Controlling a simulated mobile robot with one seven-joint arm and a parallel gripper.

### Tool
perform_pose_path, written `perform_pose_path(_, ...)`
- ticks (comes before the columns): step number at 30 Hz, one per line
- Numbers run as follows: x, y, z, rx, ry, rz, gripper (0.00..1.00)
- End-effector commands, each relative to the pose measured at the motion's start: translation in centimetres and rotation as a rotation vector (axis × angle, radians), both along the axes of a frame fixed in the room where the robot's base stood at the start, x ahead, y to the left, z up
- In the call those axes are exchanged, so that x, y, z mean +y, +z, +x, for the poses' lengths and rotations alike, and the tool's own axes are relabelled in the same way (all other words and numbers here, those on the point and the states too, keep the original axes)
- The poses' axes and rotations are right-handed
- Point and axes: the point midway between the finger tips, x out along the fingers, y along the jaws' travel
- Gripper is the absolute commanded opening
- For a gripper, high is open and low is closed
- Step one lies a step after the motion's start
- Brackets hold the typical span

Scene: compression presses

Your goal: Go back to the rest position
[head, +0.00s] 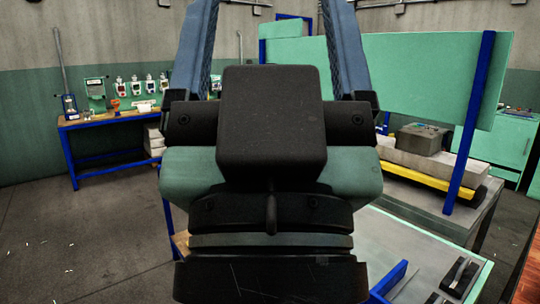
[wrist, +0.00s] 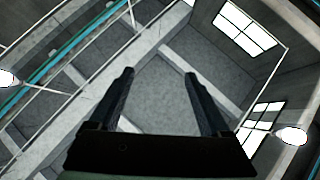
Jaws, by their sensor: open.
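My gripper (head: 268,35) fills the middle of the head view, seen from behind, with its two long fingers pointing up and spread wide apart. In the wrist view my gripper (wrist: 160,75) shows both dark fingers apart with nothing between them. The wrist camera looks up at the ceiling and upper walls. My gripper touches nothing in either view. My wrist hides the centre of the room in the head view.
A workbench (head: 112,118) with small devices stands at the left wall. At right are a green panel (head: 420,75) on a blue post (head: 468,130), a grey block (head: 424,138) and a yellow beam (head: 420,177). A light table (head: 410,245) is at lower right.

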Motion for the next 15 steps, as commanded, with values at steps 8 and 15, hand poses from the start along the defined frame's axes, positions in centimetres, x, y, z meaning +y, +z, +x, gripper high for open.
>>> perform_pose_path(8, 0.1, 10.3, 0.1, 0.004, 0.000, -0.001, 0.81)
perform_pose_path(15, 0.1, 15.1, 0.2, 0.006, -0.001, -0.002, 0.81)
